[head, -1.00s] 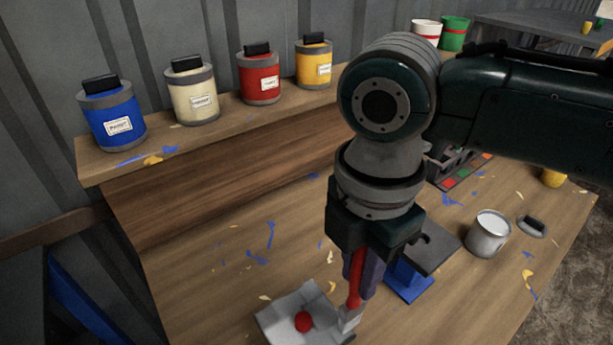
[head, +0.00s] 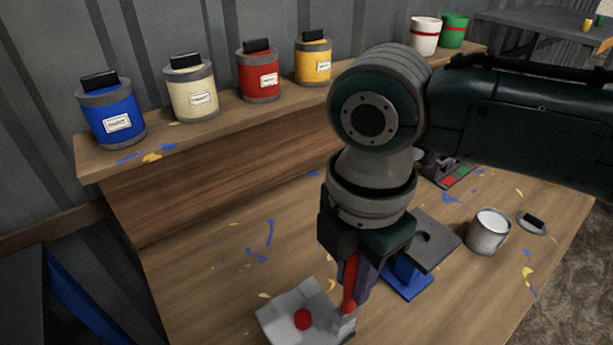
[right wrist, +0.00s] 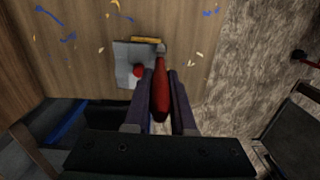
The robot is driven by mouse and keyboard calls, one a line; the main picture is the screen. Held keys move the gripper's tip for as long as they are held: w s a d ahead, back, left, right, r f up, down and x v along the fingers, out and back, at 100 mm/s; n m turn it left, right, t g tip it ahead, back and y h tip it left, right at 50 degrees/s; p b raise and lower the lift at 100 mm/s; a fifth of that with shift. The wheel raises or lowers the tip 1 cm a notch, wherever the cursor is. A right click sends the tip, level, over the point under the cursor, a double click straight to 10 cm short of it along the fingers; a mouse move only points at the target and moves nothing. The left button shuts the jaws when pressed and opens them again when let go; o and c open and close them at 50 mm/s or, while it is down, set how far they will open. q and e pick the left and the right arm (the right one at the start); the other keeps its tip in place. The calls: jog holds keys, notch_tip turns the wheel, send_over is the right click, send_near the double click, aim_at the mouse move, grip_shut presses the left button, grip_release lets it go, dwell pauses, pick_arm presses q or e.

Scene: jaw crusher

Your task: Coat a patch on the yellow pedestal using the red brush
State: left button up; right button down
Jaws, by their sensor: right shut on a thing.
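My right gripper (head: 353,285) is shut on the red brush (head: 348,292), whose red handle points down between the fingers. In the right wrist view the red handle (right wrist: 160,95) lies between both fingers. The brush's lower end is at the right side of a grey tray (head: 268,322); I cannot tell whether it touches. A red blob (head: 303,319) of paint lies in the tray. I cannot make out the yellow pedestal in the head view. A narrow yellow strip (right wrist: 148,40) shows at the tray's edge in the wrist view. My left gripper is out of view.
An open paint can (head: 487,235) and a lid (head: 532,224) stand farther right. Blue, cream, red and yellow (head: 313,60) paint cans line the shelf.

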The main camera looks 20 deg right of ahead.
jog(key=shift+s+a+p, duration=0.95)
jog(key=shift+s+a, duration=0.4)
jog(key=shift+a, duration=2.9)
jog(key=shift+w+d+p, duration=0.4)
jog(key=shift+w+d, duration=0.1)
jog(key=shift+d, duration=1.05)
jog(key=shift+w+d+p, duration=0.4)
jog(key=shift+w+d, duration=0.05)
jog(key=shift+d, duration=1.1)
jog(key=shift+w+d+p, duration=0.4)
jog(key=shift+w+d, duration=0.1)
jog(key=shift+d, duration=1.05)
notch_tip(320, 180, up, 5)
jog(key=p, duration=0.5)
